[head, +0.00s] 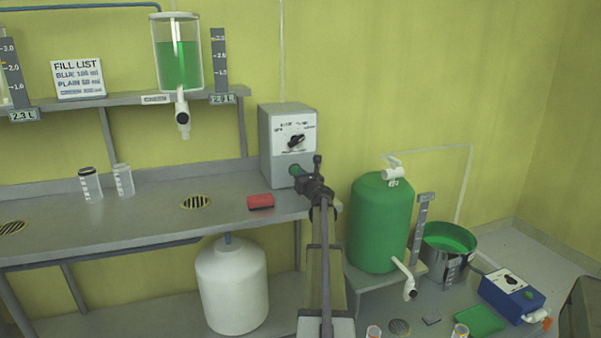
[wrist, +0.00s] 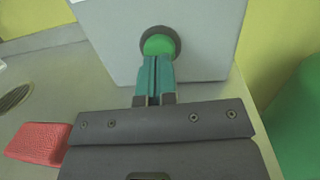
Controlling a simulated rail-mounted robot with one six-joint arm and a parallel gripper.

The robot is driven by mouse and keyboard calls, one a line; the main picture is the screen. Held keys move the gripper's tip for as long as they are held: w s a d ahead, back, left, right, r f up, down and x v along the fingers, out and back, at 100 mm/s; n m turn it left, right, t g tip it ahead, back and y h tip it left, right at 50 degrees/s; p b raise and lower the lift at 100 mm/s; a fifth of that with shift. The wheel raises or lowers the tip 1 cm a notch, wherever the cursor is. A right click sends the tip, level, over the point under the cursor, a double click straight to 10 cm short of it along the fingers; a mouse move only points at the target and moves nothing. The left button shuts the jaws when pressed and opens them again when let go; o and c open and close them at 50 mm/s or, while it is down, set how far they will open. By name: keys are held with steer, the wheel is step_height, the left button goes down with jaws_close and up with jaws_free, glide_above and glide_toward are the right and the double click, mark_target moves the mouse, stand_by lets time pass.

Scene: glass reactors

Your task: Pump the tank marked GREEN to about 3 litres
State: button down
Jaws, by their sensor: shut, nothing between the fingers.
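The tank marked GREEN (head: 178,70) hangs above the shelf, partly full of green liquid. The readout (head: 222,99) beside it appears to show 2.9 L, in small print. A grey pump box (head: 288,125) with a black selector knob (head: 296,141) stands at the bench's right end. Its green button (wrist: 158,43) in a dark ring shows in the wrist view. My gripper (wrist: 154,62) is shut and empty, with its teal fingertips at the button's lower edge; whether they press it I cannot tell. In the head view my gripper (head: 301,174) is at the box's lower front.
A red block (head: 260,201) lies on the bench left of my gripper, near a drain (head: 195,202) and two clear cups (head: 122,180). A large green tank (head: 380,225) and a blue box (head: 511,294) stand lower right.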

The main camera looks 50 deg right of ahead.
steer(key=b+v, duration=0.1)
steer(key=v, duration=1)
steer(key=shift+d+r, duration=0.1)
steer(key=shift+d, duration=0.05)
steer(key=shift+s, duration=0.1)
stand_by(0.4)
steer(key=shift+s+r+g+p, duration=0.3)
steer(key=shift+s+p, duration=0.1)
steer(key=shift+p, duration=0.35)
steer(key=shift+s+a+f+y, duration=0.1)
steer(key=shift+a+f+y, duration=0.05)
steer(key=shift+a+y, duration=0.2)
steer(key=shift+f, duration=0.1)
steer(key=x, duration=1.4)
